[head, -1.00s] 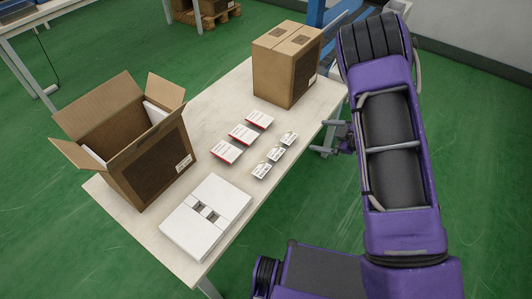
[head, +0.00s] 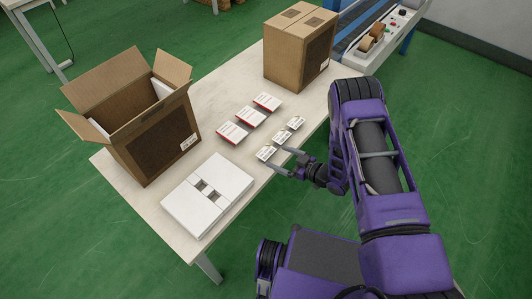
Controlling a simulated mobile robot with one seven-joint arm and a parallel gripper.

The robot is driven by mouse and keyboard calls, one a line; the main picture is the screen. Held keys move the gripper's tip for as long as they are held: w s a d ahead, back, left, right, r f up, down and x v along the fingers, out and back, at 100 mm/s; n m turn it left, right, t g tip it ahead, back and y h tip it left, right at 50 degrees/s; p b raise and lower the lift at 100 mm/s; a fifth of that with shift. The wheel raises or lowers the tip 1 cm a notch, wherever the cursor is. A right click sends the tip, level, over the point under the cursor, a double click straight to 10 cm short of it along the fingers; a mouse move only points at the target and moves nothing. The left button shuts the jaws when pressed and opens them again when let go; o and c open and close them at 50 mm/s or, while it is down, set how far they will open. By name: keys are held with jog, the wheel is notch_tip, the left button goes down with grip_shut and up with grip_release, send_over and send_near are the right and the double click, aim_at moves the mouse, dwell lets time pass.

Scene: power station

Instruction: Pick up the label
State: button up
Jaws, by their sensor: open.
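Several small white labels lie in a row near the right edge of the table. The nearest label (head: 266,153) is close to my gripper, the middle label (head: 282,137) is just beyond it, and the far label (head: 296,122) is last in the row. My gripper (head: 283,161) is open and empty, its fingers pointing left over the table's right edge. One finger reaches toward the gap near the nearest and middle labels; the other is nearer the front. I cannot tell whether a finger touches a label.
Red-and-white cards (head: 250,117) lie left of the labels. An open cardboard box (head: 150,135) stands at the left, a closed box (head: 298,55) at the back. A white packaging insert (head: 185,205) lies at the front of the table (head: 215,95). A machine with tape rolls (head: 370,40) stands behind.

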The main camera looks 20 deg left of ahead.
aim_at(266, 152)
jog(key=shift+f+b+x, duration=0.2)
jog(key=shift+b+x, duration=0.2)
jog(key=shift+x, duration=3.2)
jog(key=shift+d, duration=0.1)
jog(key=shift+c, duration=0.3)
jog(key=c, duration=1)
